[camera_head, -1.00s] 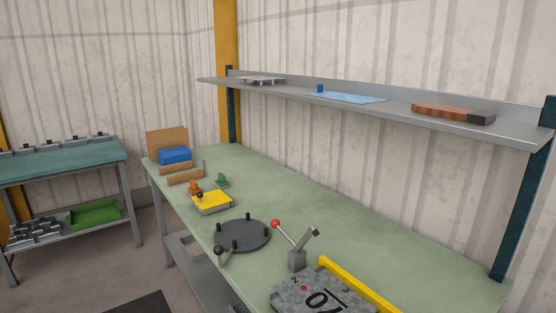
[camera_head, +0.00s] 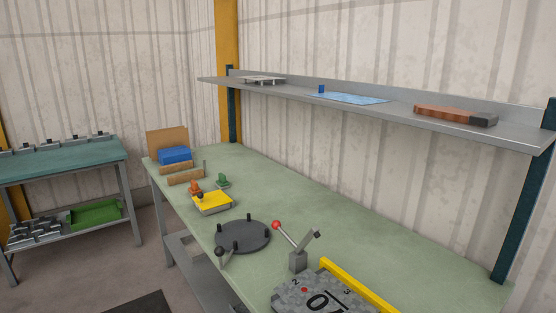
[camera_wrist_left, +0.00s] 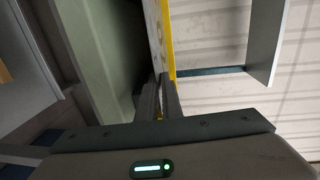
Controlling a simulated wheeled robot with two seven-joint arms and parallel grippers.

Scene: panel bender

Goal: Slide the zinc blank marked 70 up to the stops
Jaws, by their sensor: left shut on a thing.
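The zinc blank (camera_head: 290,297) is a mottled grey plate with a large black 70, partly cut off by the bottom edge of the head view. It lies at the near end of the green bench, with a yellow bar (camera_head: 352,283) along its far right side. Small marks 2 and 3 and a red dot show near its far edge. In the left wrist view my left gripper (camera_wrist_left: 163,78) is shut on the blank, seen nearly edge-on and mostly hidden between the fingers. The yellow bar (camera_wrist_left: 171,45) runs close beside the fingertips. My right gripper is in neither view.
A lever with a red ball (camera_head: 276,224) stands just beyond the blank. A dark round plate with pegs (camera_head: 243,236) and a yellow block (camera_head: 212,203) sit farther along the bench (camera_head: 300,205). A grey shelf (camera_head: 400,108) overhangs the back.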

